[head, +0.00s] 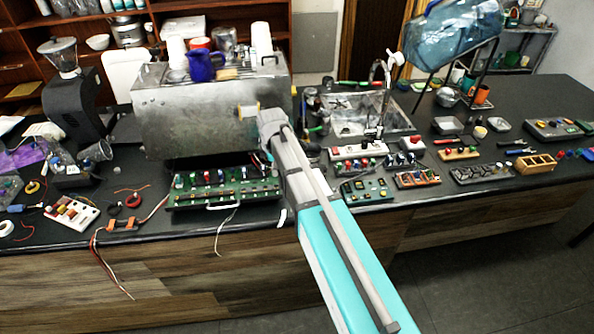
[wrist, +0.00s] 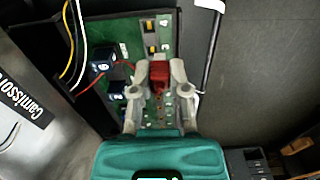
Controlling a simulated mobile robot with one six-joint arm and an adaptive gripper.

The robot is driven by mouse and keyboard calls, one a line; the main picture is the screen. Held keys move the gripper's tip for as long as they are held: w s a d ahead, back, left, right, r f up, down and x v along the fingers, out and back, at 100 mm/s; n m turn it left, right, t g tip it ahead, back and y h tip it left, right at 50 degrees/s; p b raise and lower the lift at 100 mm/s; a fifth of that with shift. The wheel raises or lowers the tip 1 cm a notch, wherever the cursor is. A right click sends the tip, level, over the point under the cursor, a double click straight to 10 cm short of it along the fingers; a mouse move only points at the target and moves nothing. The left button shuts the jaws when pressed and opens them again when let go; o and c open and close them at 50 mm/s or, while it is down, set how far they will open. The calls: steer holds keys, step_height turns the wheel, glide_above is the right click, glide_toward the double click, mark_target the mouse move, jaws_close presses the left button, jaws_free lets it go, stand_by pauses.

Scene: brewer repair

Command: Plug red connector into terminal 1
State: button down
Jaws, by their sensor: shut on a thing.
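In the wrist view, a red connector (wrist: 160,72) sits between the two grey fingertips of my gripper (wrist: 160,84), which is shut on it. A green circuit board (wrist: 132,32) lies beneath and ahead of the connector. A thin red wire runs on the board left of the connector. In the head view, a green board (head: 222,202) with a row of components lies in front of the steel machine. There my arm hides the gripper tip and the red connector.
The steel machine (head: 205,115) stands close behind the board; its wall also shows in the wrist view (wrist: 25,70). Yellow and white wires (wrist: 72,40) run along the board's left. A white-topped rod (wrist: 211,35) lies at right. More panels (head: 362,190) sit right of my arm.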

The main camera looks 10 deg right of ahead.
glide_toward(244, 192)
steer(key=shift+w+a+f+b, duration=0.1)
steer(key=shift+w+b, duration=0.2)
steer(key=shift+w, duration=0.15)
steer(key=shift+f, duration=0.15)
steer(key=shift+f+b, duration=2.75)
steer(key=shift+b, duration=0.15)
steer(key=shift+f+b, duration=0.75)
steer(key=shift+f, duration=0.05)
stand_by(1.0)
steer(key=c, duration=0.5)
jaws_free()
steer(key=shift+c, duration=0.2)
steer(key=shift+r, duration=0.2)
